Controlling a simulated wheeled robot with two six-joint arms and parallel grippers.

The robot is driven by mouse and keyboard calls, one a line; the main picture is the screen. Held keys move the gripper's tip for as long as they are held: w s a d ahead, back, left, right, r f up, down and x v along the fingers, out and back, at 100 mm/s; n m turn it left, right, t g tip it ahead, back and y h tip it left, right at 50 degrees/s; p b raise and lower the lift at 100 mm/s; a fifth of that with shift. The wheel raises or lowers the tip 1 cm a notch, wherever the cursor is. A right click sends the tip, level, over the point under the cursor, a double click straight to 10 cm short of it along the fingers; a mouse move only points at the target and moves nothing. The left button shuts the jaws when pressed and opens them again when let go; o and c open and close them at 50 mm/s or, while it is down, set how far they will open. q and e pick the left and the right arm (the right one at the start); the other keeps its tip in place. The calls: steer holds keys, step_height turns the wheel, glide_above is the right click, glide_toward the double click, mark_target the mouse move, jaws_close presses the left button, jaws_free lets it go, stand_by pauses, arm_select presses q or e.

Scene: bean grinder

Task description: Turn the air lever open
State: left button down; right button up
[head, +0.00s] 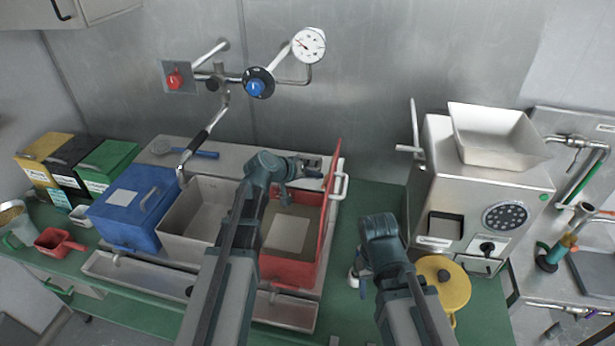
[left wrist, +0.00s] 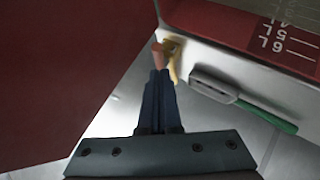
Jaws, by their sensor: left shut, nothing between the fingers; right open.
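I cannot identify the air lever for certain. A green-handled lever (head: 583,178) sits on the pipework at the far right of the head view. My left gripper (head: 312,168) is over the back of the open red container (head: 290,272), far to the left of that lever. In the left wrist view, its fingers (left wrist: 161,78) are together and empty, close to a small yellow and orange fitting (left wrist: 171,58); contact is unclear. A grey piece with a green handle (left wrist: 245,102) shows to their right. My right gripper (head: 382,250) is low over the green worktop; its fingertips are largely hidden.
The red lid (head: 333,190) stands raised beside my left gripper. A blue box (head: 132,208) and a grey bin (head: 195,222) stand left. The grinder (head: 480,190) and a yellow lidded pot (head: 446,284) stand right. A burner (head: 560,247) is at far right.

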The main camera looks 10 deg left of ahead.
arm_select(q)
steer(key=shift+d+f, duration=0.3)
steer(key=shift+f, duration=0.15)
steer(key=shift+b, duration=0.3)
steer(key=shift+s+d+f, duration=0.35)
steer(key=shift+s+d, duration=0.05)
steer(key=shift+d, duration=0.3)
steer(key=shift+b, duration=0.3)
steer(key=shift+a, duration=0.1)
steer(key=shift+w+a, duration=0.4)
steer(key=shift+w+r, duration=0.1)
steer(key=shift+r, duration=0.05)
